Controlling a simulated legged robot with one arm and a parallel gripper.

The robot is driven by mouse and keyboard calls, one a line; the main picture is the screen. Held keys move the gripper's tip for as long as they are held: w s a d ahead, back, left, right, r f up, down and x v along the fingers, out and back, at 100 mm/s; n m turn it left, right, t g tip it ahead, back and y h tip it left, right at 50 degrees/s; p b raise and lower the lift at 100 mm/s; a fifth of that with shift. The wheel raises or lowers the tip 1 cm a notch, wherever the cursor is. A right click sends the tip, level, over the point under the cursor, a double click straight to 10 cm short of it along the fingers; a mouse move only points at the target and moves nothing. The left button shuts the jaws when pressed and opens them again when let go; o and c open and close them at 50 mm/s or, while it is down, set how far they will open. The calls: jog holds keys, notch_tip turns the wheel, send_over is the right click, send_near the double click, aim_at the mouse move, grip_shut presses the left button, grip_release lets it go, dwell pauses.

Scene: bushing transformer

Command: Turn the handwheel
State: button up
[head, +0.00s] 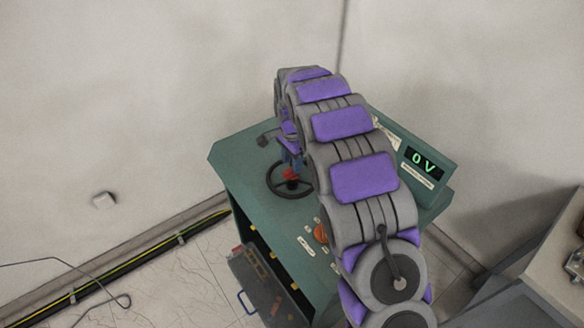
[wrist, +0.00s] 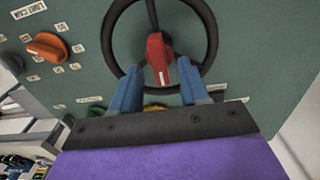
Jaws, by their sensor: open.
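The handwheel is a black ring with spokes and a red centre. In the head view the handwheel (head: 280,188) lies on top of a green cabinet (head: 236,158), partly hidden by my arm. In the wrist view the handwheel (wrist: 211,48) fills the top middle, with its red centre piece (wrist: 158,60) in line with the gap between my fingers. My gripper (wrist: 160,78) is open, its two blue fingers apart on either side of the red piece's lower end. I cannot tell whether they touch it. In the head view my gripper (head: 290,165) is just over the wheel.
An orange knob (wrist: 46,46) with small labels sits left of the wheel in the wrist view. A display reading 0 V (head: 422,162) stands at the cabinet's back right. An open door (head: 262,290) hangs at its front. A grey unit (head: 545,255) stands at right.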

jog(key=shift+f, duration=1.4)
grip_shut()
